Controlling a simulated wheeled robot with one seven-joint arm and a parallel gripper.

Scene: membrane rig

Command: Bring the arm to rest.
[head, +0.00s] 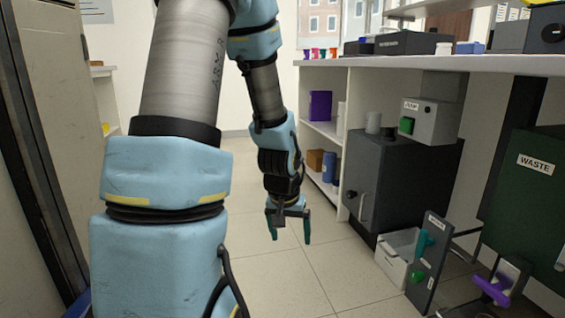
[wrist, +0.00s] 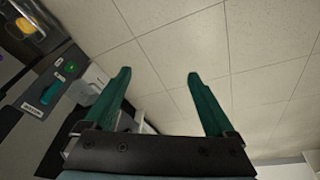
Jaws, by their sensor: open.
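My gripper (head: 289,222) hangs pointing down over open floor in the head view, left of the dark cabinet. Its two green fingers are apart with nothing between them. The wrist view shows the open gripper (wrist: 160,85) with only floor tiles beyond its fingertips. My arm's blue and grey links fill the left and middle of the head view. The gripper touches nothing that I can see.
A dark cabinet (head: 402,180) stands under the bench (head: 450,64) at right. In front are a white bin (head: 397,255), a panel with a teal handle (head: 428,262) and a green WASTE container (head: 530,195). The tiled floor (head: 290,275) below my gripper is clear.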

